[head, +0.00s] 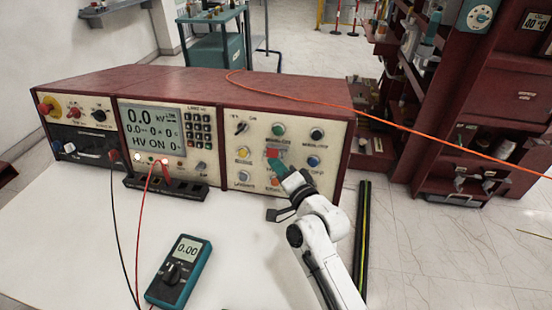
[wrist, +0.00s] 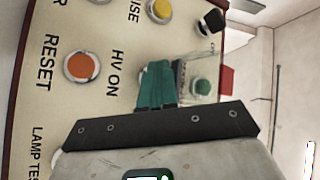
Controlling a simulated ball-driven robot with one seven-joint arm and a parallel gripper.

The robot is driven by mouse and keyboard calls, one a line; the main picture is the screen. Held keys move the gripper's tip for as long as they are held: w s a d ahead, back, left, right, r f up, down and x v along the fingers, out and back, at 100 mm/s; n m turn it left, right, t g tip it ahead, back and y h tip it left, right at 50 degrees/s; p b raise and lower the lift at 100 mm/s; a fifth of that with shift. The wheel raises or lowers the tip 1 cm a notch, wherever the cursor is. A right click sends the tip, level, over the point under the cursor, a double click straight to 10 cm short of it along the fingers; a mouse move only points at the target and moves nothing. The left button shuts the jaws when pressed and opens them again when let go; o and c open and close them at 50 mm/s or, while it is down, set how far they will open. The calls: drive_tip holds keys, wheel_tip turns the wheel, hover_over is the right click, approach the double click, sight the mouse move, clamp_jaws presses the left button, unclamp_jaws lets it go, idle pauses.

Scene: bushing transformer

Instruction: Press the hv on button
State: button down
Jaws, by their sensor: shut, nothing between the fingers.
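The control panel (head: 228,123) is on the right part of the red-cased console. The HV ON label (wrist: 114,74) shows in the wrist view, just left of my gripper (wrist: 156,68). My gripper's teal fingers are shut with nothing between them, at the panel face; it also shows in the head view (head: 276,163). The spot beside the label is behind the fingers, so I cannot see the button or tell whether they touch it. A clear cover (wrist: 190,63) and a red piece (wrist: 227,82) are beyond the fingers. A green button (wrist: 203,88) shows there.
An orange reset button (wrist: 80,67) and a yellow button (wrist: 160,10) are close to the fingers. A blue button (head: 313,161) is right of them in the head view. A multimeter (head: 179,272) lies on the white table (head: 70,250). An orange cable (head: 400,124) crosses over the console.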

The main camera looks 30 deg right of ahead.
drive_tip(key=shift+s+r, duration=0.1)
drive_tip(key=shift+s+a+r+p, duration=0.15)
drive_tip(key=shift+s+a+p, duration=0.4)
drive_tip(key=shift+p, duration=0.7)
drive_tip(key=shift+a, duration=0.1)
drive_tip(key=s+a+p, duration=0.1)
drive_tip(key=p, duration=0.3)
drive_tip(key=s+a+r+p, duration=0.1)
drive_tip(key=s+a+p, duration=0.1)
drive_tip(key=p, duration=0.2)
drive_tip(key=shift+s+a+p, duration=0.15)
drive_tip(key=shift+s+p, duration=0.05)
drive_tip(key=shift+p, duration=0.2)
